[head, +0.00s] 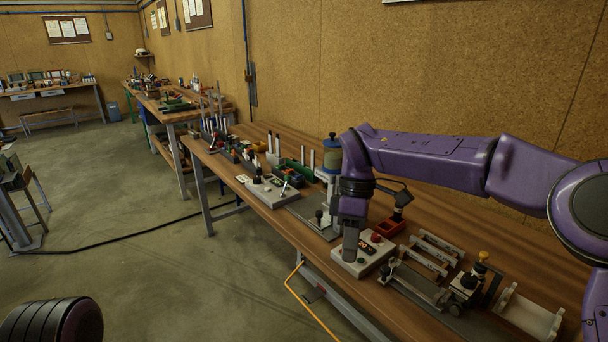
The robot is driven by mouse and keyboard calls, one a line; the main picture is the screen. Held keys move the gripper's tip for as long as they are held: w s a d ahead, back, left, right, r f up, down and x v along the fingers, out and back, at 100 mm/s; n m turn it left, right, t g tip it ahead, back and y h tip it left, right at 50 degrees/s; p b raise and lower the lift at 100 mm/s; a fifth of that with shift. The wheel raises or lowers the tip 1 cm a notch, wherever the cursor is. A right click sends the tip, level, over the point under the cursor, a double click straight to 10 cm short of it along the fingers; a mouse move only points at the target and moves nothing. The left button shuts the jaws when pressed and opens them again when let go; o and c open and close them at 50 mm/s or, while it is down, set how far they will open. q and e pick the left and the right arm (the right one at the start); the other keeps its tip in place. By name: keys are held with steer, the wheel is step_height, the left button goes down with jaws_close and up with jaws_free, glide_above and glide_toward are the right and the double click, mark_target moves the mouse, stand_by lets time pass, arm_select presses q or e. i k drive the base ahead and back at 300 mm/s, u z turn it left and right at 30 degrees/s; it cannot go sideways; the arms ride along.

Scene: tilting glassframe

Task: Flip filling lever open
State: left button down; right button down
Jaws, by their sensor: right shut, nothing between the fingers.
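My right arm reaches in from the right, and its gripper (350,248) points down at the bench. The gripper is shut and empty, over the left part of a white control box (378,257) with a red button and a small display; I cannot tell whether it touches. A black-knobbed lever (319,216) stands on a grey plate just left of the gripper. I cannot tell whether it is the filling lever. The forearm hides part of the bench. My left gripper is out of view.
The wooden bench (262,135) runs along the wall. A white box with a small lever (270,191) lies farther left. A red tray (390,228), metal fixtures (420,285) and a white bracket (530,318) crowd the right. An orange cable (304,300) hangs in front.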

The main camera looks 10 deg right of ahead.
mark_target(288, 177)
steer(key=u, duration=0.4)
steer(key=i, duration=0.65)
steer(key=u, duration=0.6)
steer(key=i, duration=0.95)
steer(key=z, duration=0.55)
steer(key=i, duration=0.75)
steer(key=z, duration=1.05)
steer(key=i, duration=0.35)
steer(key=z, duration=0.3)
